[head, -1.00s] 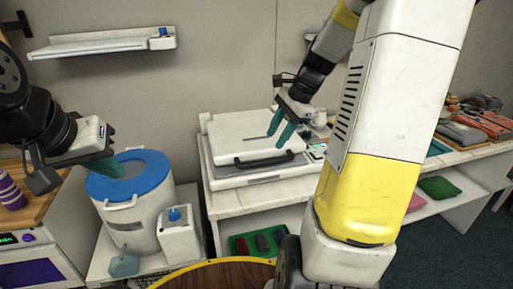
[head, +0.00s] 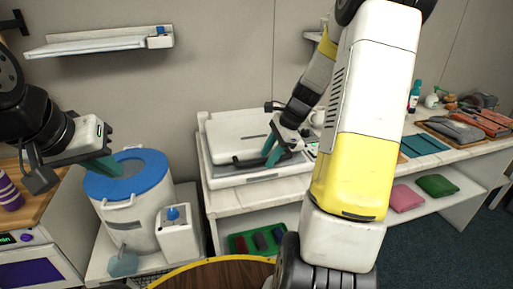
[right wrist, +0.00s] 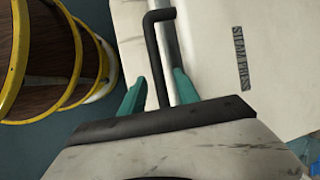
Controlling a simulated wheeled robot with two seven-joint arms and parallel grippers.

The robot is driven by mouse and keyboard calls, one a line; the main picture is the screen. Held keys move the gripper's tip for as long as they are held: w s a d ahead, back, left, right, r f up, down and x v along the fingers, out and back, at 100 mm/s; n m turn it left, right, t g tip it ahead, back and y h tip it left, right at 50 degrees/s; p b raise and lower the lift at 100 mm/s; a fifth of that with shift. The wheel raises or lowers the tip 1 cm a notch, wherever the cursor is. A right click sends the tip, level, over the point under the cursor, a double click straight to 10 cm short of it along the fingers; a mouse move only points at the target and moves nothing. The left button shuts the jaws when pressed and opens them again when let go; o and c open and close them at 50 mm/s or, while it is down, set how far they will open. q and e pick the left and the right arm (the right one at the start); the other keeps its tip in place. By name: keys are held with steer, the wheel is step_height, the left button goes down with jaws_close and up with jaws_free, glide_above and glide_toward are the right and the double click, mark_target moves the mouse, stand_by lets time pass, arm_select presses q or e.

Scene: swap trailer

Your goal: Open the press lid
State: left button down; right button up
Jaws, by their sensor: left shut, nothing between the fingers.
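The white press (head: 260,178) stands on a white bench, its lid (head: 232,128) lying flat and closed. A black bar handle (head: 240,160) runs along the lid's front edge; its right part is hidden by my gripper. My right gripper (head: 271,155) is at the right end of the handle. In the right wrist view, the teal fingers of my right gripper (right wrist: 158,92) are open, one on each side of the handle (right wrist: 153,55), with gaps showing. The lid (right wrist: 225,65) there bears lettering. My left gripper (head: 106,165) is shut and empty over a blue-lidded bin.
A wall shelf (head: 100,44) hangs above. Tools and cloths lie at right.

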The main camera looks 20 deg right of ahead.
jaws_close()
stand_by(1.4)
